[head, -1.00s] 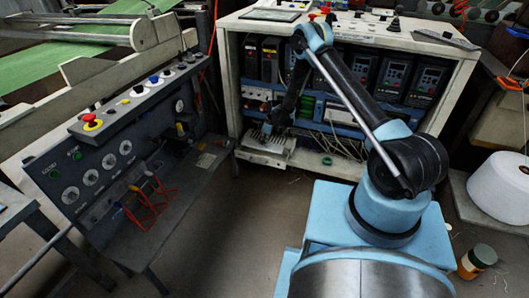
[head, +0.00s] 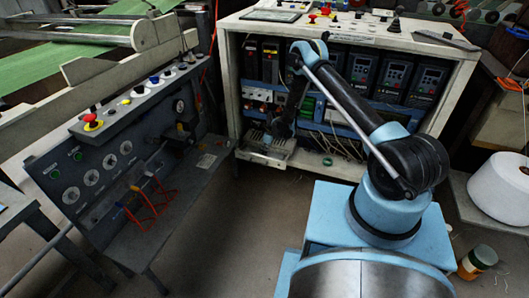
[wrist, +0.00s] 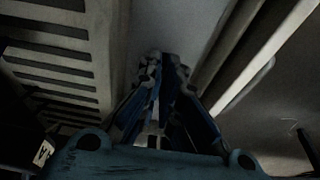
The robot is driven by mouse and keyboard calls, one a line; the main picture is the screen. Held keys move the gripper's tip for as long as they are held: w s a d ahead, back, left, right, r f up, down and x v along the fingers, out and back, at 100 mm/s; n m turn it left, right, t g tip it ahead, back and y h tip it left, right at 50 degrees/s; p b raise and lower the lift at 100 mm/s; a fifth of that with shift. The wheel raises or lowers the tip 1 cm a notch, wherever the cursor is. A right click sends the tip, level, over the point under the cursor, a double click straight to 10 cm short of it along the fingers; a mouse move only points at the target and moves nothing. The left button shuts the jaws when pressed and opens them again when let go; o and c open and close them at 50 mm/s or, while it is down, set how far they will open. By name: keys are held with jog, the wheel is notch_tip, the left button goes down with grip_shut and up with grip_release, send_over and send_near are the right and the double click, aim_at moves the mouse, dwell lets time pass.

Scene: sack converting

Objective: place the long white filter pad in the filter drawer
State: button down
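The filter drawer (head: 262,157) stands pulled out at the bottom left of the cabinet, below the panel of switches and drives. In the wrist view a slotted light grille (wrist: 60,60) lies on the left and a pale rail (wrist: 262,50) on the right. My gripper (head: 281,133) is down at the drawer, by its right part. In the wrist view my gripper's fingers (wrist: 167,62) run close together over a plain grey surface between grille and rail. I see nothing clearly held between them. I cannot make out the long white filter pad for certain in either view.
The open cabinet (head: 232,75) stands around my forearm, with loose wires right of the drawer. A green ring (head: 327,161) lies near its bottom edge. A control console (head: 105,160) stands left. A jar (head: 478,261) and a white spool (head: 500,187) are at right. The floor between is clear.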

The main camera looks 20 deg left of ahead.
aim_at(269, 155)
jog(key=c, duration=1.8)
grip_release()
jog(key=v, duration=1.2)
